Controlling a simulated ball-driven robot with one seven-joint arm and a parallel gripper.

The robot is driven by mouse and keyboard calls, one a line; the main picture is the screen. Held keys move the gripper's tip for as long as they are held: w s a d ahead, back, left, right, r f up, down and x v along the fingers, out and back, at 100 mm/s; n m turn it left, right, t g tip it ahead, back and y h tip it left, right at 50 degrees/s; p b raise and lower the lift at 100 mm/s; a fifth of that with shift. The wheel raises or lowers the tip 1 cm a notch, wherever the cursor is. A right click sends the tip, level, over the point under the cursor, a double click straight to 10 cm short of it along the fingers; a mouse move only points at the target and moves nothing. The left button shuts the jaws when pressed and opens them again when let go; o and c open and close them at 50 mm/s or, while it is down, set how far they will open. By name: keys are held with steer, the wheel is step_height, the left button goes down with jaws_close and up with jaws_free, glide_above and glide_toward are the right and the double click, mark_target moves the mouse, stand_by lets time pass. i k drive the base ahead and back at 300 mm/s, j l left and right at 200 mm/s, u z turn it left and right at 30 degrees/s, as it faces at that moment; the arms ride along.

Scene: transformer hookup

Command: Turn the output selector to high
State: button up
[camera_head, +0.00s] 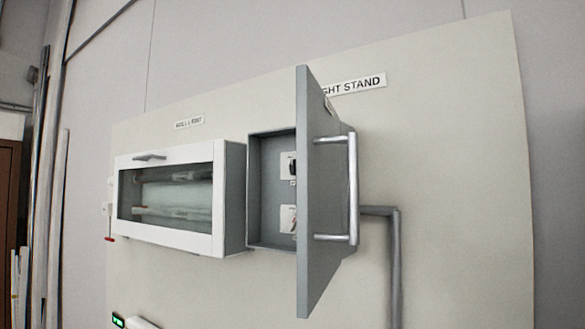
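A grey metal box (272,236) is fixed to the pale wall panel, and its door (306,200) stands swung open toward me, with a bar handle (353,190) on its right face. Inside the box are two small switch plates, an upper one (287,165) with a dark knob or switch and a lower one (287,217) with a small lever-like part. The door edge partly covers both plates. I cannot tell which one is the output selector, nor its setting. My gripper is not in view.
A white cabinet with a glass front (170,200) is mounted just left of the grey box. A grey pipe (396,260) runs right and down from the box. A partly hidden sign (358,86) ends in "GHT STAND". The panel at right (460,180) is clear.

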mark_target(292, 165)
steer(key=i+j, duration=0.95)
steer(key=k+j, duration=0.05)
steer(key=j, duration=0.05)
